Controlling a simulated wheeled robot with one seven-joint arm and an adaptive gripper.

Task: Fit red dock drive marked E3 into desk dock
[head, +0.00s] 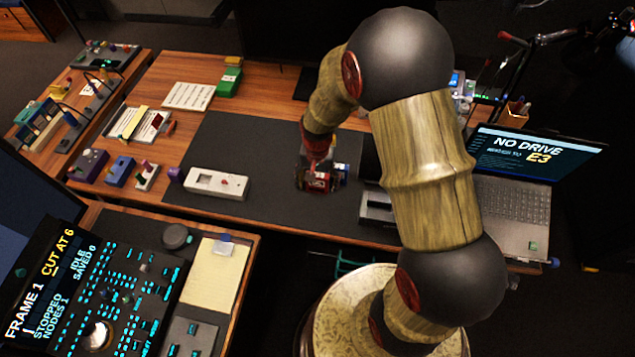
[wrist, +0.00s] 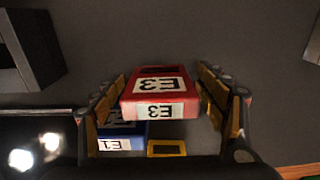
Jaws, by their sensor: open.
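The red drive (wrist: 158,85) marked E3 shows in the middle of the wrist view, its label upside down. My gripper (wrist: 163,100) is open, with one yellow-padded finger on each side of the drive; I cannot tell whether the pads touch it. In the head view my gripper (head: 320,172) is low over the dark mat, and the red drive (head: 318,182) is partly hidden by it. A dark box with a pale top, which looks like the desk dock (head: 376,208), stands just right of it, partly hidden by my arm.
A blue drive (wrist: 120,140) marked E1 and a yellow-framed piece (wrist: 167,148) lie close to the red drive. A laptop (head: 510,190) reading "NO DRIVE E3" stands at the right. A white device (head: 215,184) lies left. The mat (head: 240,140) has bare room behind it.

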